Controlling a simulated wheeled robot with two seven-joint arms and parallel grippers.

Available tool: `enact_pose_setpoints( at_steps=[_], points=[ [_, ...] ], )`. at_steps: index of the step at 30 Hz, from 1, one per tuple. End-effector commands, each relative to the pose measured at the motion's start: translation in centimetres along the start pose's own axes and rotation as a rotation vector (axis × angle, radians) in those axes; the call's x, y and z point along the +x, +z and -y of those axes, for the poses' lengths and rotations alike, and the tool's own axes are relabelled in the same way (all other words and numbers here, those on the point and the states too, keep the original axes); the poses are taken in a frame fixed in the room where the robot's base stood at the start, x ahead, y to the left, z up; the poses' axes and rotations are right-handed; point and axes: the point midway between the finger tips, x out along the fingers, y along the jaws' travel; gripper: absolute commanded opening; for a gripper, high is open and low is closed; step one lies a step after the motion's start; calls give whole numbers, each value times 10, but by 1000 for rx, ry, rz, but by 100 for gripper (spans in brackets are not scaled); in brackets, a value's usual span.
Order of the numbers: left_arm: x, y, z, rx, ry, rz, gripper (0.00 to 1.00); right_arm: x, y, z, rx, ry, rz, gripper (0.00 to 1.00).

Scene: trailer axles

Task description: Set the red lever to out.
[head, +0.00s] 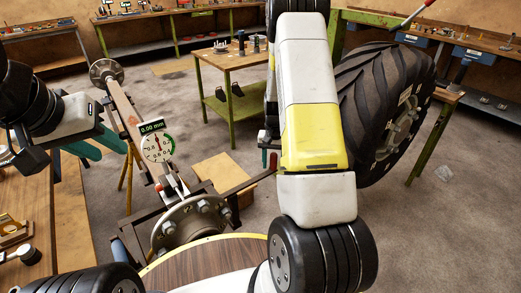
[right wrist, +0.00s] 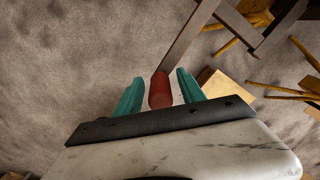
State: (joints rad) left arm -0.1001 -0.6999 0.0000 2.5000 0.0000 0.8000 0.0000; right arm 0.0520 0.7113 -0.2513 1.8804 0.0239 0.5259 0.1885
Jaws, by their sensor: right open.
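The red lever (right wrist: 160,90) is a red grip on the end of a flat dark bar (head: 247,184). In the head view the bar reaches right from the axle hub; the red grip (head: 273,161) shows only in part beside my right arm. My right gripper (right wrist: 158,92) is open, with its teal fingers on both sides of the red grip and gaps visible. In the head view my arm mostly hides this gripper. My left gripper (head: 82,150) is open and empty at the left, near the axle beam and dial.
A dial gauge (head: 158,148) reading 0.00 mm stands over the bolted hub (head: 190,222). A large tyre (head: 385,110) stands at the right. A wooden bench (head: 35,225) is at the left; a small table (head: 228,62) stands behind. Floor shows between them.

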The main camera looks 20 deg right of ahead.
Motion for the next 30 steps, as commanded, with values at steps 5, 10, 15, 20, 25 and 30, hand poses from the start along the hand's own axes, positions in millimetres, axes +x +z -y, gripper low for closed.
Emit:
enact_pose_setpoints(
  at_steps=[5, 10, 15, 20, 25, 30],
  points=[
    [0, 0, 0, 0, 0, 0, 36, 0, 0, 0, 0, 0, 0, 47],
    [0, 0, 0, 0, 0, 0, 36, 0, 0, 0, 0, 0, 0, 19],
    [0, 0, 0, 0, 0, 0, 36, 0, 0, 0, 0, 0, 0, 0],
    [0, 0, 0, 0, 0, 0, 36, 0, 0, 0, 0, 0, 1, 0],
    [0, 0, 0, 0, 0, 0, 36, 0, 0, 0, 0, 0, 1, 0],
    [0, 0, 0, 0, 0, 0, 36, 0, 0, 0, 0, 0, 1, 0]
  ],
)
